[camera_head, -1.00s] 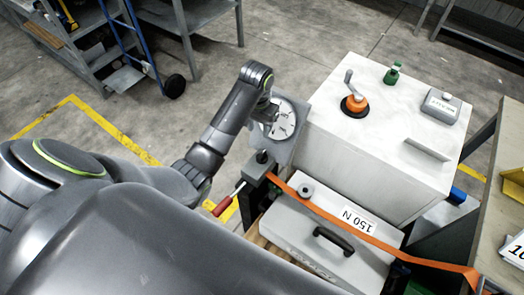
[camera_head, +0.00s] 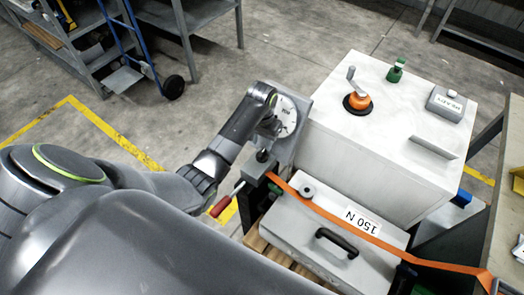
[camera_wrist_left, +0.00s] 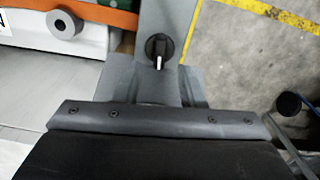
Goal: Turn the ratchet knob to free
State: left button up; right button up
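The ratchet knob (camera_head: 262,155) is a small black knob on a grey post at the left end of an orange strap. In the left wrist view it is a black knob (camera_wrist_left: 158,48) with a white pointer line, standing on a grey plate just beyond my gripper. My left gripper (camera_head: 270,126) is over the lower part of a white dial, just above the knob in the head view. The gap between gripper and knob shows; they look apart. The fingertips blend with grey parts, so their opening is unclear. My right gripper is out of view.
A red-handled lever (camera_head: 222,205) sticks out left of the post. The strap (camera_head: 390,250) crosses a grey case (camera_head: 285,225) with a black handle. A white dial (camera_head: 289,112) stands behind the gripper. A large white box (camera_head: 390,150) with an orange-based crank blocks the right.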

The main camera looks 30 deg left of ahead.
aim_at(262, 152)
pick_arm(q)
notch_tip(262, 152, down, 6)
jog(key=shift+r, duration=0.25)
